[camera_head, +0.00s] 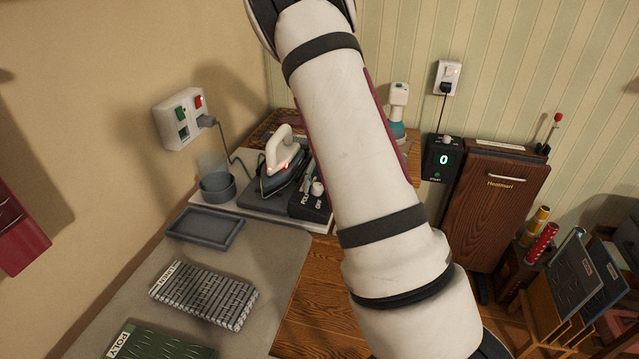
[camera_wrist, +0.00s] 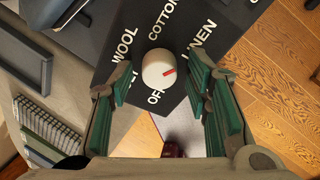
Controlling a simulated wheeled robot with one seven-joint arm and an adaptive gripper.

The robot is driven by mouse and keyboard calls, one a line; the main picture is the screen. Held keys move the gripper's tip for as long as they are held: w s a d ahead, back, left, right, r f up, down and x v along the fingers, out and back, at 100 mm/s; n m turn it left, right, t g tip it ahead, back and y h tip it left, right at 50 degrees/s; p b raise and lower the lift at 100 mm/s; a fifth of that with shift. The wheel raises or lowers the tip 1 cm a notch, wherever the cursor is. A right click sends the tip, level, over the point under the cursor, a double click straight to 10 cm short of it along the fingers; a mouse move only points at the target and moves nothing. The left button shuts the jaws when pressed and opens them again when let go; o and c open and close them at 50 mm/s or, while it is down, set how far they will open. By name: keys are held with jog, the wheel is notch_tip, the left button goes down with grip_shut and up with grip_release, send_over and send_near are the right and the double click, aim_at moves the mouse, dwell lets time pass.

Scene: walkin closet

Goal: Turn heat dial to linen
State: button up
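The heat dial (camera_wrist: 157,66) is a round white knob with a red mark, on a black panel (camera_wrist: 181,22) lettered WOOL, COTTON, LINEN and OFF. A further label is partly hidden by the left finger. The red mark points right, a little below the start of the LINEN lettering (camera_wrist: 200,40). My gripper (camera_wrist: 161,80) is open, with one green-padded finger on each side of the dial and a gap to the right one. I cannot tell whether either finger touches it.
A grey tray (camera_head: 205,229), a checked cloth labelled LINEN (camera_head: 204,294) and a green cloth labelled POLY (camera_head: 160,343) lie on the board. A cup (camera_head: 217,187) stands left of the iron. A wall socket (camera_head: 182,119) feeds a cord. My arm crosses the middle of the head view.

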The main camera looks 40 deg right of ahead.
jog(key=v, duration=1.2)
dwell(0.5)
